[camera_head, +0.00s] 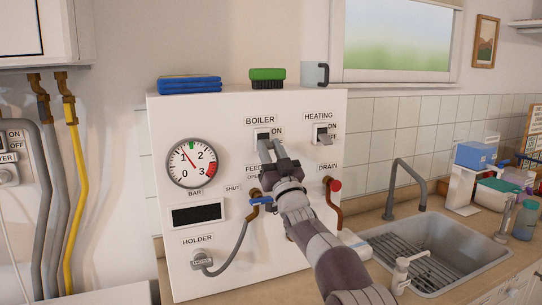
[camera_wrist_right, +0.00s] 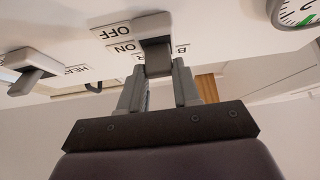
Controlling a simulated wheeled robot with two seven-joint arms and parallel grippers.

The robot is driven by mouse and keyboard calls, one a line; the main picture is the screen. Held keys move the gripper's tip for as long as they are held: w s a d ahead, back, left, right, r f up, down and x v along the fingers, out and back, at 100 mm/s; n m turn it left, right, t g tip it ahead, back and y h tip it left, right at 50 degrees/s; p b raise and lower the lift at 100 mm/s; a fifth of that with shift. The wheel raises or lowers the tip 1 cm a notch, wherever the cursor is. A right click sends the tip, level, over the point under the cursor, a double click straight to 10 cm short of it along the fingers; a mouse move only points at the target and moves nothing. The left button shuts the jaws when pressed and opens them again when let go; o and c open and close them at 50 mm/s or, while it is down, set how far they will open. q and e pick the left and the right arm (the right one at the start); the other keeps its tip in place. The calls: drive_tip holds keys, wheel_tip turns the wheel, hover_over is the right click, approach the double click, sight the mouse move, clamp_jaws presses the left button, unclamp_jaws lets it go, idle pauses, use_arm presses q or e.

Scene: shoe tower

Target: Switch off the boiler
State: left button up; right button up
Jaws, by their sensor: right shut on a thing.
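The boiler switch (camera_head: 264,134) is on the upper part of the white panel (camera_head: 224,125), under the BOILER label, with ON printed beside it. My right gripper (camera_head: 270,150) reaches up to it from below, its fingers around the lever. In the right wrist view, which is turned over, the switch lever (camera_wrist_right: 157,58) is between the two fingers of my right gripper (camera_wrist_right: 160,85). OFF and ON labels show beside the switch there. Whether the lever is at ON or OFF is not clear. My left gripper is not in view.
The heating switch (camera_head: 323,134) is close by on the right. Below are a blue-handled feed valve (camera_head: 260,200) and a red-knobbed drain valve (camera_head: 334,186). A gauge (camera_head: 192,163) is at left.

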drive_tip(key=shift+s+r, duration=0.1)
drive_tip(key=shift+r, duration=0.1)
drive_tip(key=o, duration=1.1)
drive_tip(key=shift+c, duration=0.2)
drive_tip(key=shift+w+f, duration=0.15)
drive_tip(key=shift+w, duration=0.05)
drive_tip(key=b+v, duration=0.6)
drive_tip(key=v, duration=0.6)
drive_tip(key=shift+s+f, duration=0.25)
drive_tip(key=shift+s, duration=0.05)
